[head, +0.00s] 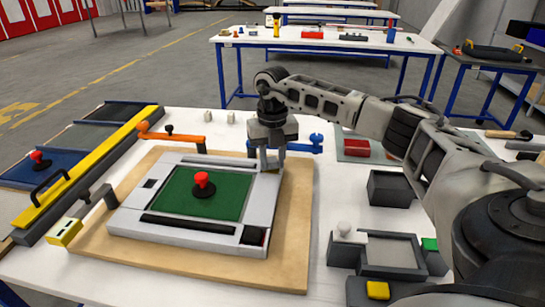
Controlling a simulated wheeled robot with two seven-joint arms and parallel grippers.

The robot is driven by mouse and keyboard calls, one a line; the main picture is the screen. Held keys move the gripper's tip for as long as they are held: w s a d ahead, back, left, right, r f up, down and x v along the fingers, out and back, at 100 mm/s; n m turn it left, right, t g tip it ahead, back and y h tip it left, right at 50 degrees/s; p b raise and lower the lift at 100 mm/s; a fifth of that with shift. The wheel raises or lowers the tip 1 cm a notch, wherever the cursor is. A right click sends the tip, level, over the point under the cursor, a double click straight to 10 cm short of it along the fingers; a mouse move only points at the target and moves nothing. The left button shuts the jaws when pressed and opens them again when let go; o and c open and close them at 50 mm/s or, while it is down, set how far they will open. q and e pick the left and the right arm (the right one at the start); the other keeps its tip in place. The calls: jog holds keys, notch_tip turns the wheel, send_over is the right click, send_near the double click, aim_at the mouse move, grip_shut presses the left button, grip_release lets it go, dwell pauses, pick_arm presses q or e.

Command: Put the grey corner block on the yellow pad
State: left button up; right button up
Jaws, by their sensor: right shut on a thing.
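My right gripper (271,162) is shut at the far right corner of the light grey square frame (190,232). A small grey piece, seemingly the grey corner block (272,167), is between its fingertips; the fingers hide most of it. I cannot tell whether the piece still touches the frame. A yellow pad (377,290) lies at the front right of the table, well apart from the gripper and nearer to me. My left gripper is not in view.
The frame holds a green panel with a red knob (203,182) and lies on a tan board (290,225). Orange (170,136) and blue (305,146) clamps stand behind it.

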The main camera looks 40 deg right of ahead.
jog(key=shift+f, duration=0.4)
